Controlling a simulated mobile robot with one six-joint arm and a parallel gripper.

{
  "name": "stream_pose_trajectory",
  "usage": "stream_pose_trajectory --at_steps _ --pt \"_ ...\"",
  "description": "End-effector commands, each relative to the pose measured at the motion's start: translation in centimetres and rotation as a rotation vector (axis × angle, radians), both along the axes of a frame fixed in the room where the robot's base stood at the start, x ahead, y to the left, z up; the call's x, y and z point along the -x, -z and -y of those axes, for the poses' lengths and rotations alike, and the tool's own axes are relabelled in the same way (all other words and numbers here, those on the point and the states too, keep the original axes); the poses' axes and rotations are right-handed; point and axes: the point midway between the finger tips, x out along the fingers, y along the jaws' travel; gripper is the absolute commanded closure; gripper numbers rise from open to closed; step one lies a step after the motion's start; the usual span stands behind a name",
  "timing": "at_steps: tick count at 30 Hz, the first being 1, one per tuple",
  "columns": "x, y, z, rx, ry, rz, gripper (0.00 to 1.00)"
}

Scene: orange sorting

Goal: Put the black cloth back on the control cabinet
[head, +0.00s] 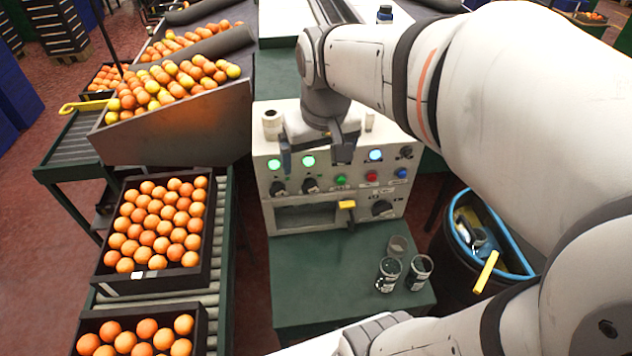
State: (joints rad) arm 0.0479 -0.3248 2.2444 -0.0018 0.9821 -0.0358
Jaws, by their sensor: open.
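The control cabinet (262,172) is a cream box with lit green and blue-white lights, coloured buttons, black knobs and a yellow-handled switch on its front. My gripper (315,154) is over the cabinet, pointing down, with its two dark fingers apart at the upper front edge. I see nothing clearly held between them. I cannot make out the black cloth; my gripper and wrist hide much of the cabinet top.
Several small jars (389,275) stand on the green table (300,290) before the cabinet. A blue-rimmed black bin (523,262) is at the right. Crates of oranges (109,280) stand on rollers at the left. A tilted tray (200,125) of fruit is at upper left.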

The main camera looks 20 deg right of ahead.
Motion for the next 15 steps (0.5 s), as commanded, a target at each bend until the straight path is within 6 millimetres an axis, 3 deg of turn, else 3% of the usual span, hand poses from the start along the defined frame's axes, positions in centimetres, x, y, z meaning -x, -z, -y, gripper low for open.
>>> stream_pose_trajectory --at_steps 1,6,10,15 --pt "2.2 0.8 -0.5 -0.002 -0.005 0.015 0.08" --pt "6.5 3.1 -1.3 -0.006 -0.012 0.039 0.08" --pt "7.7 3.9 -1.5 -0.007 -0.014 0.048 0.08" --pt "7.9 4.0 -1.5 -0.008 -0.013 0.047 0.08"
